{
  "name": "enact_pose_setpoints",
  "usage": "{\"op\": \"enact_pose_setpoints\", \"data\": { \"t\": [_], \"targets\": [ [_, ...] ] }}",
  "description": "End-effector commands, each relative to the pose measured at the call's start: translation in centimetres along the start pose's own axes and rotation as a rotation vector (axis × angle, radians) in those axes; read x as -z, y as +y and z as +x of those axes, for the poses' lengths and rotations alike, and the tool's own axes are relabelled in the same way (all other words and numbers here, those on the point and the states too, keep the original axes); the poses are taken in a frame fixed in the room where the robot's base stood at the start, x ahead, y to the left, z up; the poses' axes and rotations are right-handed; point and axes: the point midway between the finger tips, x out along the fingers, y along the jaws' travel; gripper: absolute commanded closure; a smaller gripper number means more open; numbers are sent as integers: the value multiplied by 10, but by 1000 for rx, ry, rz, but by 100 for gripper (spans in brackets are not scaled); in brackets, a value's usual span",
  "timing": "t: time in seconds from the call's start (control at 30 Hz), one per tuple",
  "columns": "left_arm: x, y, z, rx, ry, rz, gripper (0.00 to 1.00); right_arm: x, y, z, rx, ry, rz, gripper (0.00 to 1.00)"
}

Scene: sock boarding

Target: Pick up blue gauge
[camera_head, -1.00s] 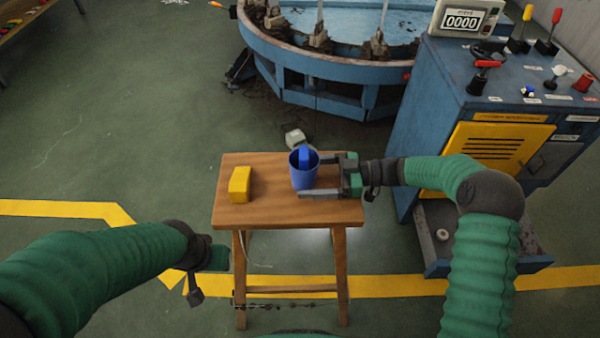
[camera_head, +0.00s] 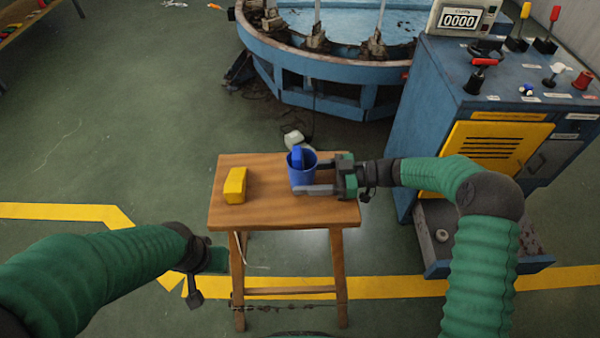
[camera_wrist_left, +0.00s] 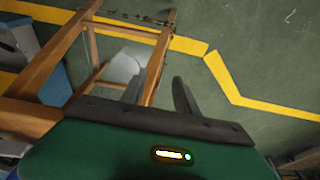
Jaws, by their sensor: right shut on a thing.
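A blue cup (camera_head: 303,178) stands at the right side of the small wooden table (camera_head: 265,207). A blue piece (camera_head: 298,157), which may be the blue gauge, pokes up inside the cup; its lower part is hidden. My right gripper (camera_head: 313,175) comes from the right and is shut on the cup, with one finger along its near side and the other partly hidden behind it. My left gripper (camera_head: 205,275) hangs low, left of the table. In the left wrist view its two fingers (camera_wrist_left: 160,92) are apart with nothing between them.
A yellow block (camera_head: 235,186) lies on the table's left. A small pale object (camera_head: 294,138) is on the floor behind the table. A blue control cabinet (camera_head: 470,115) stands at the right, and a round blue basin (camera_head: 330,85) is behind. The table's middle is clear.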

Motion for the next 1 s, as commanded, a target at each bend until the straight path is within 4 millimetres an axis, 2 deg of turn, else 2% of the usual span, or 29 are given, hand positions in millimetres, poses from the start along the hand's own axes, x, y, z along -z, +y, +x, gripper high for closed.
{"op": "enact_pose_setpoints", "data": {
  "t": [0.43, 0.5, 0.57, 0.63, 0.77, 0.83, 0.9, 1.0],
  "targets": [
    [0, 0, 0, 0, 0, 0, 64, -1, 0, 0, 0, -2, 1, 66],
    [2, 1, -1, 0, 2, 1, 54, -1, 0, 0, 0, -2, 1, 66],
    [11, 6, -5, -1, 12, 9, 53, -1, 0, 0, 0, -2, 1, 66],
    [34, 18, -16, -1, 35, 26, 53, -1, 0, 0, 0, -2, 1, 66],
    [100, 64, -60, 3, 107, 62, 53, -1, 0, 0, 0, -2, 1, 66],
    [134, 96, -95, 7, 158, 71, 53, -1, 0, 0, 0, -2, 1, 66],
    [159, 127, -133, 10, 211, 65, 53, -1, 0, 0, 0, -2, 1, 66],
    [181, 162, -181, 7, 278, 43, 53, -1, 0, 0, 0, -2, 1, 66]
  ]
}}
